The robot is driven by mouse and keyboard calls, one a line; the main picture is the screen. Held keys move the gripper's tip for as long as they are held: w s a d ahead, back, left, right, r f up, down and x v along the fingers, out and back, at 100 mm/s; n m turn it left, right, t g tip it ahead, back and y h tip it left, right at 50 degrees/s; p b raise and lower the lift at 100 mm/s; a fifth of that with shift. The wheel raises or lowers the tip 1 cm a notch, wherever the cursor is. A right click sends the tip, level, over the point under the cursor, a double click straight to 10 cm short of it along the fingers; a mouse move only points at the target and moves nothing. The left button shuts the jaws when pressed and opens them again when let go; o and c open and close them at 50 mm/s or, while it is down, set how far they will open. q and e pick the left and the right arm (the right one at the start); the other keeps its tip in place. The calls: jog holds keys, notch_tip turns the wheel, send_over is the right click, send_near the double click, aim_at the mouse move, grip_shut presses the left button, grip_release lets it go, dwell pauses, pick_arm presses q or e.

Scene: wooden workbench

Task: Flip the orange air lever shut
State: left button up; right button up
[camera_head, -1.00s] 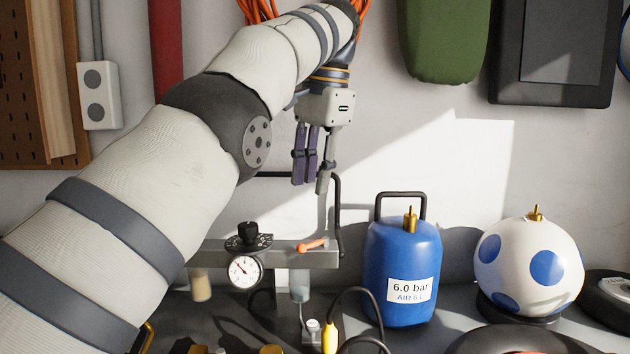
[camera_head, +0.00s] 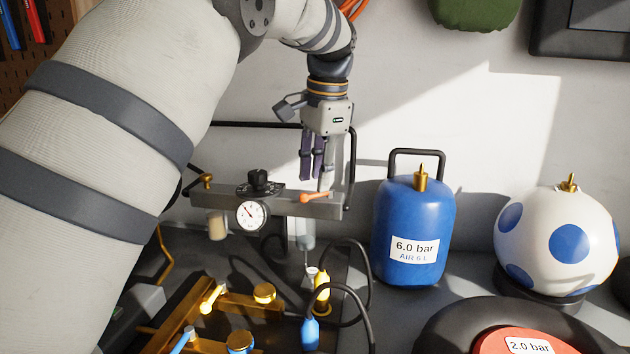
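The orange air lever (camera_head: 314,197) sits on the front of a grey metal bar (camera_head: 283,205). It lies roughly sideways along the bar, tilted slightly up to the right. My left gripper (camera_head: 317,182) hangs above it, fingers pointing down, with the tips just over the lever in the picture. Whether they touch it is unclear. Its purple and grey fingers look close together with nothing seen between them; how far they are parted is hard to tell. A round gauge (camera_head: 251,214) and a black knob (camera_head: 259,182) are left of the lever. My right gripper is not in view.
A blue air tank (camera_head: 415,220) stands right of the bar, then a white ball with blue spots (camera_head: 556,238). A black pipe (camera_head: 351,168) rises behind the bar. A yellow connector (camera_head: 322,290), a blue connector (camera_head: 310,330) and black hoses lie below.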

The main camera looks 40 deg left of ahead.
aim_at(317, 195)
pick_arm(q)
jog(key=shift+w+a+f, duration=0.1)
jog(key=shift+a+f, duration=0.1)
jog(key=shift+f, duration=1)
grip_shut()
jog(key=shift+d, duration=0.1)
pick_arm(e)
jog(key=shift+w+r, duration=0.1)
pick_arm(q)
jog(key=shift+f, duration=0.1)
